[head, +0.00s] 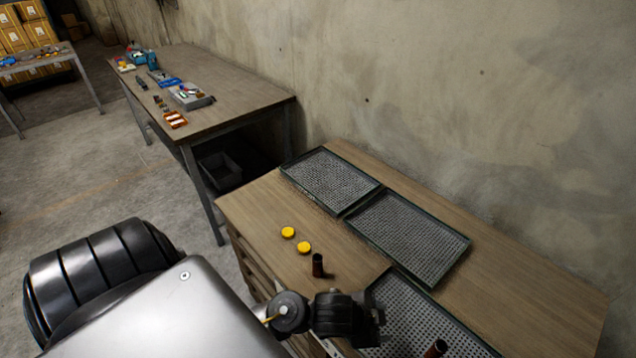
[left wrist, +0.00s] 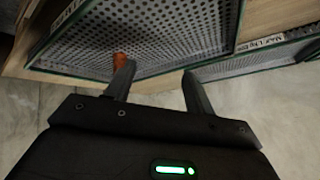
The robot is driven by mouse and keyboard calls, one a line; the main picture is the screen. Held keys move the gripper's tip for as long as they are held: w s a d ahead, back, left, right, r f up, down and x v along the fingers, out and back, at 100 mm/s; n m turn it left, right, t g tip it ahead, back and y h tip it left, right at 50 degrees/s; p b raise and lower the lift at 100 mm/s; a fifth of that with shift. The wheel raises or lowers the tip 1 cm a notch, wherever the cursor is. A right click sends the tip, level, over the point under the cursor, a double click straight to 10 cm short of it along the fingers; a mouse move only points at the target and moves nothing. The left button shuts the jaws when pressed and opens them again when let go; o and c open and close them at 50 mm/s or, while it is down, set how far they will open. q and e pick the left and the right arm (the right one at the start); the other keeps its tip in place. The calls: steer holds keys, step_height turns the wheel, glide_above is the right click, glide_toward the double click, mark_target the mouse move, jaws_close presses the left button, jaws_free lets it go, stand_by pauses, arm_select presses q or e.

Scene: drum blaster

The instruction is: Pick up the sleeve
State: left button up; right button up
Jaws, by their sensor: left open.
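One dark brown, copper-toned cylindrical sleeve (head: 317,265) stands upright on the wooden bench. Another dark sleeve (head: 436,349) with a reddish tint stands in the near tray, cut off by the bottom edge of the head view. My left gripper (head: 378,318) is over the near tray's left side, between the two sleeves. In the left wrist view my left gripper (left wrist: 158,71) is open with nothing between its fingers. An orange-brown sleeve (left wrist: 120,60) shows in a tray just beyond the left finger, partly hidden by it. My right gripper is not in view.
Two empty perforated trays, one at the back (head: 337,152) and one in the middle (head: 461,243), lie along the wooden bench (head: 262,215). The near tray (head: 405,312) is partly behind my arm. Two yellow caps (head: 288,232) lie near the sleeve. A cluttered second table (head: 230,100) stands behind.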

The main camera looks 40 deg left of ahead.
arm_select(q)
steer(key=w+d+r+m+h, duration=0.2)
steer(key=w+d+m, duration=0.1)
steer(key=m, duration=0.2)
step_height(320, 180, up, 2)
steer(key=m+g+y, duration=0.6)
steer(key=m+g, duration=0.1)
glide_above(317, 265)
steer(key=a, duration=0.1)
steer(key=shift+w+a+r+p, duration=0.1)
steer(key=shift+w+r+p, duration=0.05)
steer(key=shift+w+p, duration=0.3)
step_height(317, 265, down, 5)
steer(key=shift+f+b, duration=0.2)
steer(key=shift+b, duration=0.55)
steer(key=shift+w+f+p, duration=0.15)
steer(key=shift+f+p, duration=0.35)
steer(key=shift+f, duration=2.25)
steer(key=shift+c, duration=0.4)
jaws_close()
